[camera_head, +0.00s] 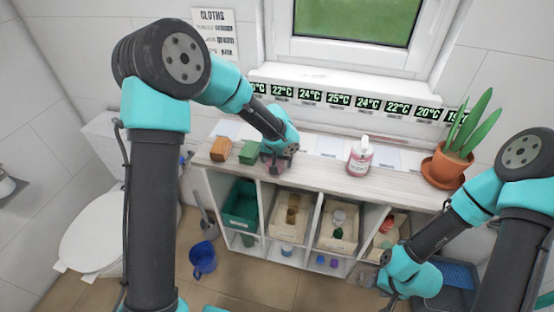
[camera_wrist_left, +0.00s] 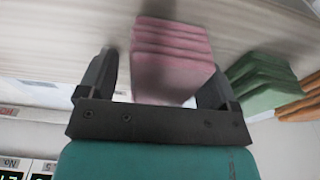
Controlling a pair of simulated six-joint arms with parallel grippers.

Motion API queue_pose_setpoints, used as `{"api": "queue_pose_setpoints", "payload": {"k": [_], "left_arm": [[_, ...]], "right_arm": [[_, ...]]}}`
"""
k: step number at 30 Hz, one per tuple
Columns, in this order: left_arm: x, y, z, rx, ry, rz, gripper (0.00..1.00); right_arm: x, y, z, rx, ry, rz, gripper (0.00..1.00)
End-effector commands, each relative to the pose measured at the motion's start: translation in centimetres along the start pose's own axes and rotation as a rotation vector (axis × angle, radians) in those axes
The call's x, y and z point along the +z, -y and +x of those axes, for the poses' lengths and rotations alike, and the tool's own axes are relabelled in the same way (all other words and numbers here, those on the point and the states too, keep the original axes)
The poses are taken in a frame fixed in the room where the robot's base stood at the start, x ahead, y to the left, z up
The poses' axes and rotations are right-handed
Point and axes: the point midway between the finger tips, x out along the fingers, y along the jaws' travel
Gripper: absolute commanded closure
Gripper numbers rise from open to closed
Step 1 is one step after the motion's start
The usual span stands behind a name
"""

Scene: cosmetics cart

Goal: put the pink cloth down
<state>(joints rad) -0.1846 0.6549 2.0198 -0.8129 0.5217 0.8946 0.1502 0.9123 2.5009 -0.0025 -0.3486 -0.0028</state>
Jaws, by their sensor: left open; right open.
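The pink cloth (camera_wrist_left: 172,55) is a folded stack lying on the cart top in the left wrist view. In the head view it is mostly hidden under my left gripper (camera_head: 278,160). My left gripper is open, and in the left wrist view its two fingers (camera_wrist_left: 158,85) stand on either side of the pink cloth with a gap visible at the left. My right gripper (camera_head: 388,286) is open and empty, low in front of the cart's right end, away from the cloth.
A green cloth (camera_head: 249,152) and an orange cloth (camera_head: 220,148) lie in a row to the left on the cart top (camera_head: 320,172). A pink-and-white pump bottle (camera_head: 360,158) and a potted plant (camera_head: 445,165) stand to the right. Bare surface lies between cloth and bottle.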

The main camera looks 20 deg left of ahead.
Motion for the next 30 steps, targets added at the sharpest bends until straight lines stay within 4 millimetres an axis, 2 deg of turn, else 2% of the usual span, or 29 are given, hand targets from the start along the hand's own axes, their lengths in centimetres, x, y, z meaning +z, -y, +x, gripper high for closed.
{"api": "queue_pose_setpoints", "payload": {"k": [8,18,22,30], "left_arm": [[-0.1,0.0,-2.5,0.000,-0.004,-0.001,0.15],[-0.1,-0.1,-8.8,0.001,-0.005,0.000,0.15],[-0.1,0.0,-10.8,0.001,-0.004,0.000,0.15],[0.0,0.0,-12.3,0.001,-0.001,0.000,0.15]], "right_arm": [[0.0,0.0,0.0,0.000,0.000,0.000,0.57],[0.0,0.0,0.0,0.000,0.000,0.000,0.57],[0.0,0.0,0.0,0.000,0.000,0.000,0.57],[0.0,0.0,0.0,0.000,0.000,0.000,0.57]]}}
